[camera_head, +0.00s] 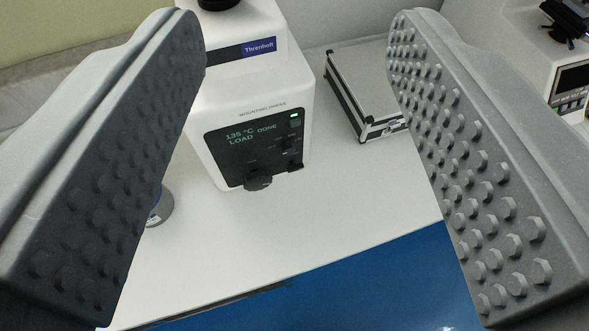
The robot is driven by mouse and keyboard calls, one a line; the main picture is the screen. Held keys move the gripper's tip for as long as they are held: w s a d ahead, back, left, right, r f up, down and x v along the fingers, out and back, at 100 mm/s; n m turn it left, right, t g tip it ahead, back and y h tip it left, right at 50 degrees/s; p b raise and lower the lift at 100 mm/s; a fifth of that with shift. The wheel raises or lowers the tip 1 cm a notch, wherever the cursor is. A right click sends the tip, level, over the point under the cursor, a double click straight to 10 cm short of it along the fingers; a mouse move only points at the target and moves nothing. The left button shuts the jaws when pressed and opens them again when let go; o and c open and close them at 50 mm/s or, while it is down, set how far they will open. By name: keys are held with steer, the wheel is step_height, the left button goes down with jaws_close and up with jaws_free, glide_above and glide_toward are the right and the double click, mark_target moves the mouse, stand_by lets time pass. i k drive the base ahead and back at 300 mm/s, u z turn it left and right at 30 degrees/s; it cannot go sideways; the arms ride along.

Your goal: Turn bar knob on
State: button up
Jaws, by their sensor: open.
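A white machine labelled Threnholt (262,100) stands on the white bench, seen between my jaws. Its dark front panel (235,150) shows "135 °C DONE LOAD" and a small lit green light at the upper right. A dark knob (258,181) sits at the panel's lower edge, and a smaller dark control (293,165) is to its right. I cannot tell which way the knob's bar points. My gripper (297,45) is open and empty, its two studded grey jaws wide apart in front of the machine, touching nothing that I can see.
A silver case with black edges (358,85) lies on the bench (330,205) to the right of the machine. Another white machine (500,50) stands at far right. A round metal object (161,207) is partly hidden behind the left jaw. The bench before the panel is clear.

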mark_target(294, 167)
steer(key=u, duration=1.2)
steer(key=k, duration=1)
steer(key=z, duration=1.65)
steer(key=i, duration=1)
steer(key=u, duration=0.05)
